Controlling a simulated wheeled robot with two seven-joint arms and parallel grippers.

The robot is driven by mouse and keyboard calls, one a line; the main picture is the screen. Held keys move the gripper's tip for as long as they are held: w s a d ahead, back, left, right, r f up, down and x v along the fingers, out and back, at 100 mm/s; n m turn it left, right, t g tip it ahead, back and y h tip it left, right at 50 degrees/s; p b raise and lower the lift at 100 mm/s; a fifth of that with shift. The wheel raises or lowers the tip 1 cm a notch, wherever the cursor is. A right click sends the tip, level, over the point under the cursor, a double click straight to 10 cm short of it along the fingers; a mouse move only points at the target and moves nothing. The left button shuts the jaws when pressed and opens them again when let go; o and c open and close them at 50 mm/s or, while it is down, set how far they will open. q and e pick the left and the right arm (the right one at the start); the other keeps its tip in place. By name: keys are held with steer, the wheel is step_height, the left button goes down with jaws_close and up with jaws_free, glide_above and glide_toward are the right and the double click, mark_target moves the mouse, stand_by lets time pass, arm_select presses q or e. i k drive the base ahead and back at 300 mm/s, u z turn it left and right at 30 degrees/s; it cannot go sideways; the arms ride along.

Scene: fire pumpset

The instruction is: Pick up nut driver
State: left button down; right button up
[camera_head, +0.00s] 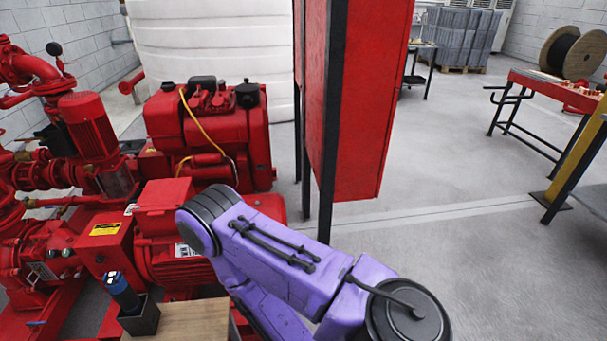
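The box is at the left edge of a wooden tabletop (195,322). One of my purple arms is bent across the lower middle, to the right of the box, and its lower link runs out of the bottom of the picture. Neither of my grippers is in view.
Red pumps and a red engine (210,130) fill the left side. A tall red cabinet (355,110) on black posts stands beyond my arm. A red workbench (550,90) and a cable spool (572,52) are at the right. The grey floor between is clear.

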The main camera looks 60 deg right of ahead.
mark_target(123, 292)
steer(key=z, duration=1.55)
steer(key=k, duration=1)
steer(key=u, duration=0.75)
steer(key=i, duration=0.9)
steer(key=z, duration=0.95)
